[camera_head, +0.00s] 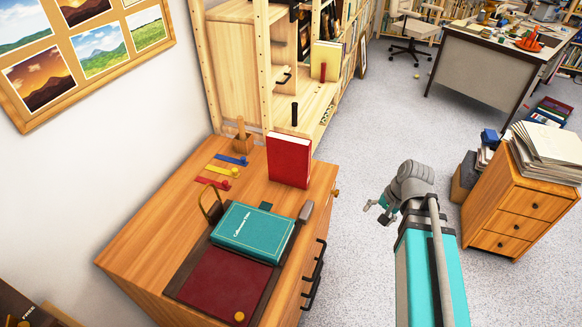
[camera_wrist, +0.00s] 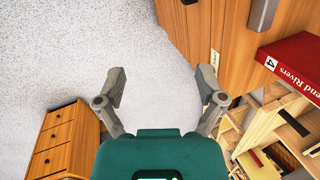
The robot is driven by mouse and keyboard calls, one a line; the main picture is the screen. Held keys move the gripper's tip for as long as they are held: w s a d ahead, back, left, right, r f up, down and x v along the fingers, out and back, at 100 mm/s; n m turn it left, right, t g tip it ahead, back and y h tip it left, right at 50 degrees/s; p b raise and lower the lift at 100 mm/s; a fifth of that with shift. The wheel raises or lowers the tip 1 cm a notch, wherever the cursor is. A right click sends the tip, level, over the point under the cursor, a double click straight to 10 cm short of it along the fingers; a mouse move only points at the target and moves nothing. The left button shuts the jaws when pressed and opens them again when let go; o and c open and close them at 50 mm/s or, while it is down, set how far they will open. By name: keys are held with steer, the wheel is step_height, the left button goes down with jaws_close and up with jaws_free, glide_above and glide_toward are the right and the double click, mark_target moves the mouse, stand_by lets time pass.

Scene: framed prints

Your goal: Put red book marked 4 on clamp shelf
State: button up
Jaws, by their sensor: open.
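A red book (camera_head: 289,160) stands upright near the far right edge of the wooden desk (camera_head: 150,240). In the wrist view the red book (camera_wrist: 288,65) shows a white label with a 4 and the spine words "end Rivers", cut off by the frame edge. My gripper (camera_head: 377,208) is open and empty over the floor, right of the desk and apart from the book. In the wrist view its two fingers (camera_wrist: 160,88) are spread wide with only floor between them. A light wooden shelf unit (camera_head: 310,105) stands behind the desk; I cannot tell which board is the clamp shelf.
Coloured strips (camera_head: 230,159) and a small wooden holder (camera_head: 242,143) are behind. A drawer cabinet (camera_head: 520,205) with papers stands right. Grey floor between is clear.

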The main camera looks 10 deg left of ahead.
steer(key=w+a+f+m+y+b, duration=0.1)
steer(key=w+a+m+y+b, duration=0.25)
steer(key=w+a, duration=0.2)
steer(key=m+t+y+b, duration=0.2)
steer(key=m+y+b, duration=0.6)
steer(key=m+y, duration=0.4)
glide_toward(310, 152)
steer(key=shift+a+r+m+h, duration=0.35)
steer(key=shift+a+r+h, duration=0.1)
steer(key=shift+h, duration=0.1)
steer(key=shift+w+a, duration=0.2)
steer(key=shift+a, duration=1.2)
steer(key=shift+w+a, duration=0.15)
steer(key=shift+a, duration=1.3)
steer(key=shift+w+a, duration=0.2)
steer(key=shift+a, duration=1.2)
steer(key=shift+a, duration=0.1)
steer(key=shift+w+a+r, duration=0.1)
steer(key=shift+w+a, duration=0.1)
steer(key=shift+a, duration=1)
steer(key=shift+w+a, duration=0.25)
steer(key=shift+a, duration=1)
